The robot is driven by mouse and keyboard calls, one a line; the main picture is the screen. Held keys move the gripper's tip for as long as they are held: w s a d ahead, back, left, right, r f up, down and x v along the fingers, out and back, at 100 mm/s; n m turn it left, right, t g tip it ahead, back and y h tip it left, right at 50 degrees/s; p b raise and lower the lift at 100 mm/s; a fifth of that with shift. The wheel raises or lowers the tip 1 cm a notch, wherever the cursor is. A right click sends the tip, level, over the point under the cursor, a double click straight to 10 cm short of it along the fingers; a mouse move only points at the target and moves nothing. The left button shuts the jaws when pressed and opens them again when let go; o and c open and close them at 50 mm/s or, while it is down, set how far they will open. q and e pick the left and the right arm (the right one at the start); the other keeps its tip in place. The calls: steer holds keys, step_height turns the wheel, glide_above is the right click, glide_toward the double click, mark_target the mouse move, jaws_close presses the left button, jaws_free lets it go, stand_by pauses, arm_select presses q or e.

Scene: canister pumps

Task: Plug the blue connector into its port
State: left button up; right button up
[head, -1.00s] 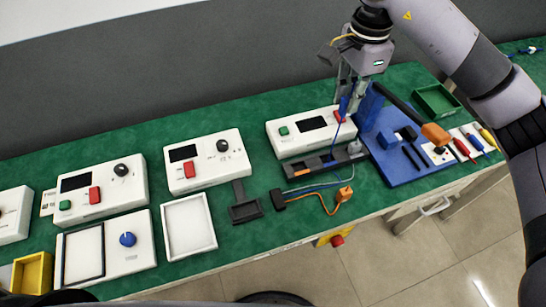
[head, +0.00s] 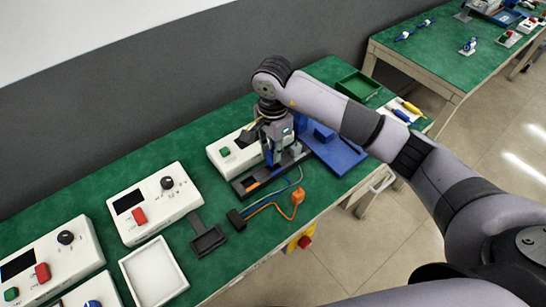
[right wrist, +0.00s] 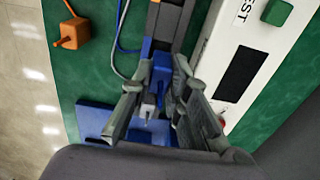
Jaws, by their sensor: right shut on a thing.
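My right gripper (head: 272,158) is above the dark grey rail (head: 246,188) that runs along the front of a white device (head: 222,152). In the right wrist view, the gripper (right wrist: 160,108) is shut on the blue connector (right wrist: 161,68), which shows between its fingers. Its tip lies over or against the dark rail (right wrist: 168,22). A blue part also shows at the rail there, and I cannot tell whether the connector is seated in the port. A blue cable (right wrist: 119,40) runs beside the rail. My left gripper is not in view.
An orange connector (head: 297,196) lies on the green table, its cable running to a black block (head: 235,219). A blue board (head: 345,158) is right of the gripper. A green tray (head: 358,86) stands behind. More white devices (head: 155,203) stand left.

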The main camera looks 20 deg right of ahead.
step_height(320, 180, down, 4)
steer(key=shift+s+r, duration=0.1)
steer(key=shift+r, duration=0.05)
steer(key=shift+f, duration=0.2)
steer(key=o, duration=0.8)
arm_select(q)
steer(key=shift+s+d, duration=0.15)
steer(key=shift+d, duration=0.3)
arm_select(e)
steer(key=shift+o, duration=0.2)
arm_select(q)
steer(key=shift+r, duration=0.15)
arm_select(e)
steer(key=shift+r, duration=0.15)
steer(key=shift+r, duration=0.2)
step_height(320, 180, up, 12)
steer(key=shift+f+b, duration=0.15)
steer(key=shift+b, duration=0.75)
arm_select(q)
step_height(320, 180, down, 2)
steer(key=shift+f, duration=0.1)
